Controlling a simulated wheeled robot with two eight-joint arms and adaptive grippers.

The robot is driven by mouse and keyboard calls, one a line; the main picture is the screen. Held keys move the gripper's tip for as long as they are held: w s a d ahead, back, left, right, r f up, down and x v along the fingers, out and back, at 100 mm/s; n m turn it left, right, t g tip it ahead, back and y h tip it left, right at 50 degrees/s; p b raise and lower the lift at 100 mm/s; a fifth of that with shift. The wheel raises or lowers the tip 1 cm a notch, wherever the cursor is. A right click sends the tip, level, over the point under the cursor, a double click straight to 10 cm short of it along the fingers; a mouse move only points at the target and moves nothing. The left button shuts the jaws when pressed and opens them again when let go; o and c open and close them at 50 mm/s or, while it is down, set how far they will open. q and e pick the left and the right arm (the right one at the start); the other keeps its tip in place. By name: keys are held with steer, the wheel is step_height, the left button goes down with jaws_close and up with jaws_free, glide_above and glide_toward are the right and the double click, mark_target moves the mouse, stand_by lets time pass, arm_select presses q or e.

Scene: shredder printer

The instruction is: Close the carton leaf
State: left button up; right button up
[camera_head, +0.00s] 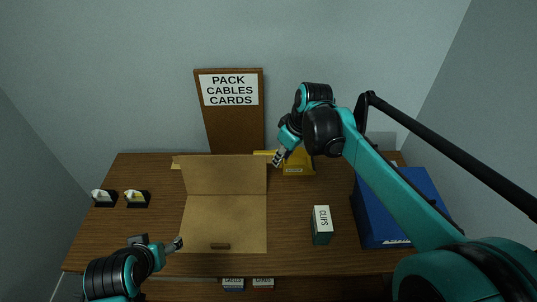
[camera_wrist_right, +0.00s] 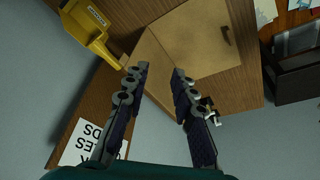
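The tan carton (camera_head: 225,222) is on the middle of the table, with a small dark brown bar near its front edge. A tan leaf (camera_head: 227,175) shows along its back, beyond a crease; it stands open and does not cover the front panel. The carton also shows in the right wrist view (camera_wrist_right: 195,45). My right gripper (camera_head: 278,158) is by the leaf's back right corner, with empty space between its spread fingers in the wrist view (camera_wrist_right: 161,70). My left gripper (camera_head: 178,243) is at the carton's front left corner; its fingers are too small to judge.
A yellow bin (camera_head: 298,164) stands right of the leaf, close to my right gripper. A clips box (camera_head: 322,225) and a blue bin (camera_head: 412,205) are farther right. A brown sign board (camera_head: 235,125) stands behind. Two small dark holders (camera_head: 136,199) are at left.

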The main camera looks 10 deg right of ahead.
steer(key=w+d+f+n+g+y+p, duration=0.15)
steer(key=w+f+n, duration=0.3)
steer(key=w, duration=0.45)
steer(key=w+d+f+n+g+y+p, duration=0.1)
steer(key=w+d+f+n+g+y, duration=0.2)
steer(key=w+f, duration=0.4)
steer(key=shift+n+h, duration=0.55)
steer(key=shift+h, duration=0.2)
steer(key=a+f, duration=0.1)
steer(key=f, duration=0.1)
steer(key=a+f+b, duration=0.1)
steer(key=f, duration=0.1)
steer(key=a+f, duration=0.2)
steer(key=shift+w, duration=0.35)
steer(key=shift+r, duration=0.1)
jaws_close()
